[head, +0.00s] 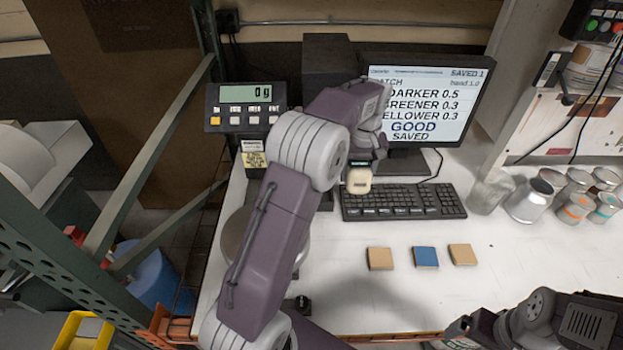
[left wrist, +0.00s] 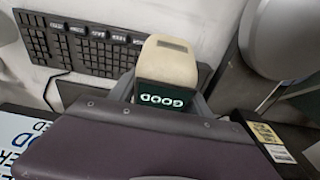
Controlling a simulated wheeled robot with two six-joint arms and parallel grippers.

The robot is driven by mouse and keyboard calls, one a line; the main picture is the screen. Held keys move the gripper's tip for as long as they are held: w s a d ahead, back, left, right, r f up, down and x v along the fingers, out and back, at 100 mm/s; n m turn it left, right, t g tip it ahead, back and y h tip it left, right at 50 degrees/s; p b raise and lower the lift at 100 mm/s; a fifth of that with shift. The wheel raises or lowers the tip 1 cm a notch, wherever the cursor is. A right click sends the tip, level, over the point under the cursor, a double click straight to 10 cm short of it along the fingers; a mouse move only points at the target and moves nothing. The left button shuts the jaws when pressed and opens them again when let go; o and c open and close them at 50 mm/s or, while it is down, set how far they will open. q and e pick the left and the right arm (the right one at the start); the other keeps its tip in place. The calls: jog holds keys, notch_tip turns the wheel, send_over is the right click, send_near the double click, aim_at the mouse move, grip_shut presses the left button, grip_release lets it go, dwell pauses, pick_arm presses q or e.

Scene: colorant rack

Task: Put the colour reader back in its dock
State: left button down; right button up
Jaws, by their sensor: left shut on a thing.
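The colour reader (head: 358,181) is a small cream block with a dark green display end. In the left wrist view the reader (left wrist: 166,62) shows "GOOD" on that display. My left gripper (left wrist: 164,88) is shut on it, with grey fingers on either side. In the head view my left wrist hides most of the fingers, and the reader is above the table near the keyboard's left end. I cannot identify the dock with certainty; a small black fixture (head: 298,304) stands near the table's front left. My right gripper (head: 460,329) is at the bottom right, its fingers unclear.
A keyboard (head: 405,201) lies before the monitor (head: 425,100), which reads "GOOD" and "SAVED". Two tan tiles (head: 380,258) and a blue tile (head: 425,257) lie in front. Several cans (head: 530,203) stand at right. A scale display (head: 246,107) is at left.

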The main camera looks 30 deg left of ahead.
pick_arm(q)
jog(key=shift+w+a+r+t, duration=0.3)
jog(key=shift+a+r, duration=0.05)
jog(key=shift+r, duration=0.15)
jog(key=shift+w+y, duration=0.15)
jog(key=shift+y, duration=0.15)
jog(key=shift+f+t+p, duration=0.1)
jog(key=shift+t+p, duration=0.2)
jog(key=shift+t, duration=0.2)
jog(key=shift+s+t+y, duration=0.2)
jog(key=shift+t+y, duration=0.3)
jog(key=shift+t, duration=0.1)
pick_arm(e)
jog(key=shift+w+a+r, duration=0.15)
jog(key=shift+w+r, duration=0.1)
jog(key=shift+r, duration=0.3)
